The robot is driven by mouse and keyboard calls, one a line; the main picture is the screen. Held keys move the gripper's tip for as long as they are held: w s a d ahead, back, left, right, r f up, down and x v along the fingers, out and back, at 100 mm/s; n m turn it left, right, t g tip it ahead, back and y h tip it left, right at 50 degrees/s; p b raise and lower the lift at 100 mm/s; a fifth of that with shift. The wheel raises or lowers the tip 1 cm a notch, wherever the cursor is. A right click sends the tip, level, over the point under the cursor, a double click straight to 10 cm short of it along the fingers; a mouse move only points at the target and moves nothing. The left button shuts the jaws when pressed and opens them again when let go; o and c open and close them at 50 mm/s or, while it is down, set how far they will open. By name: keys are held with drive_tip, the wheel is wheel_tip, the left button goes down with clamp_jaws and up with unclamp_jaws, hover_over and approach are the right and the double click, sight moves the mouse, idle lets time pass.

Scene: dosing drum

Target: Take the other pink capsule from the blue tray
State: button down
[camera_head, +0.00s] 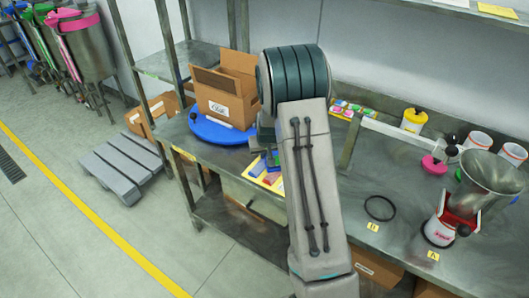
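I cannot make out a pink capsule. A round blue tray (213,134) lies on the metal bench at left of my arm, with an open cardboard box (222,90) standing on it or just behind it. A small white piece and a dark knob show near its rim. My arm rises through the middle of the view and covers part of the bench. My gripper is not visible, so its state and anything in it are hidden. A round pink item (433,165) sits under a pale bar on the right, too small to identify.
A yellow tray (262,182) with blue and pink pieces lies beside my arm. Coloured pieces (352,110) lie near the wall. A black ring (379,208), a steel-hopper blender (462,200), a yellow container (413,121) and white cups (478,141) occupy the right bench. A pallet (124,165) lies on the floor.

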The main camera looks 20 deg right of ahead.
drive_tip(key=c, duration=1.6)
unclamp_jaws()
drive_tip(key=shift+r, duration=0.1)
drive_tip(key=d+b+v, duration=0.1)
drive_tip(key=v, duration=1)
drive_tip(key=s+a+r, duration=0.3)
drive_tip(key=s+r, duration=0.1)
drive_tip(key=s, duration=0.3)
drive_tip(key=s+a+r, duration=0.4)
drive_tip(key=s, duration=0.3)
drive_tip(key=shift+n+g+y, duration=0.3)
drive_tip(key=shift+n+g, duration=0.4)
drive_tip(key=s+a, duration=0.1)
drive_tip(key=s, duration=0.4)
drive_tip(key=s+a, duration=0.1)
drive_tip(key=s, duration=0.4)
drive_tip(key=s+a+r, duration=0.1)
drive_tip(key=s, duration=0.4)
drive_tip(key=shift+s, duration=0.4)
drive_tip(key=shift+o, duration=1)
